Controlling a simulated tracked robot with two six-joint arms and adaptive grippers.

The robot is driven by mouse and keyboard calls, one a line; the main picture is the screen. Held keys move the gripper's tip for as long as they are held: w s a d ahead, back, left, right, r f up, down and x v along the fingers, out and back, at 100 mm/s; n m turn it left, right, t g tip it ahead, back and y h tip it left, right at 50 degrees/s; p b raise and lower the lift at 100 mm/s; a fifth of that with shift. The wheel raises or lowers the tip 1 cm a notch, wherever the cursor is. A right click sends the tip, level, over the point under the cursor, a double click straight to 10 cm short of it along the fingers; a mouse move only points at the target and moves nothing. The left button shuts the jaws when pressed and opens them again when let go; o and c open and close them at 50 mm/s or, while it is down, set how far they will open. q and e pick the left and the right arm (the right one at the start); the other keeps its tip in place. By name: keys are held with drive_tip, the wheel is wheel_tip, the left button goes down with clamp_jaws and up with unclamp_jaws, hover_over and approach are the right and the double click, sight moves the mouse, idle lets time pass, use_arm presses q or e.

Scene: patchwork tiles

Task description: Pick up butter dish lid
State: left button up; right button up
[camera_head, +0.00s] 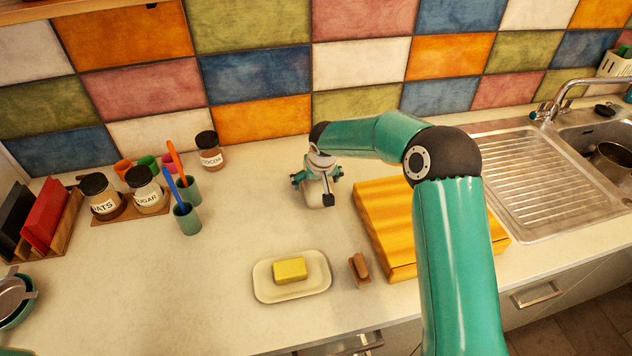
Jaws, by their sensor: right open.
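The butter dish (262,289) is a pale oval plate near the counter's front, with a yellow block of butter (289,270) uncovered on it. A small cream object, which looks like the butter dish lid (313,201), stands on the counter behind the dish. My right gripper (319,180) is open directly above and around this lid, pointing down. It hides much of the lid, and I cannot tell whether the fingers touch it. My left gripper is not in view.
A small brown block (359,268) sits beside the dish. Jars, including a cocoa jar (209,151), and cups stand left. The sink drainer (545,170) is right.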

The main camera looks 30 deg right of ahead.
drive_tip(key=shift+c, duration=0.2)
drive_tip(key=c, duration=1.4)
drive_tip(key=shift+r, duration=0.1)
